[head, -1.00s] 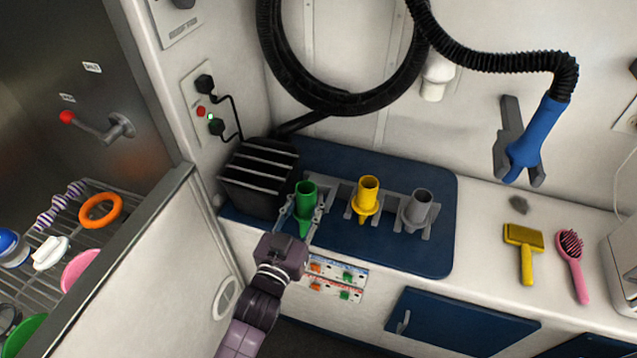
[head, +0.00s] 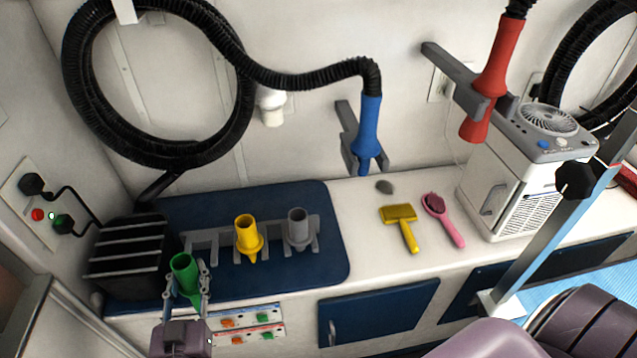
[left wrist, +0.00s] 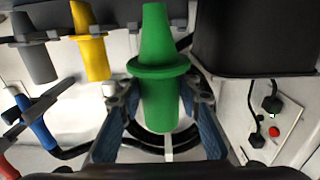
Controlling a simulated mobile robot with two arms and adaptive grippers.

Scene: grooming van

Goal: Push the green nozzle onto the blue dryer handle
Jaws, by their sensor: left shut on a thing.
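My left gripper (head: 187,290) is shut on the green nozzle (head: 184,268), which is in front of the rack, clear of its slots, with its wide open end up. In the left wrist view the green nozzle (left wrist: 160,85) sits between both fingers. The blue dryer handle (head: 368,128) hangs in a grey wall holder (head: 347,130), up and to the right of the nozzle and apart from it. Its black hose leaves the top. The handle also shows at the left of the left wrist view (left wrist: 38,122). My right gripper is out of view.
A yellow nozzle (head: 247,235) and a grey nozzle (head: 298,228) stand in the grey rack (head: 205,236) on a blue mat (head: 335,265). A black ribbed box (head: 128,258) is close left. Right are brushes and a red handle (head: 492,80) in another holder.

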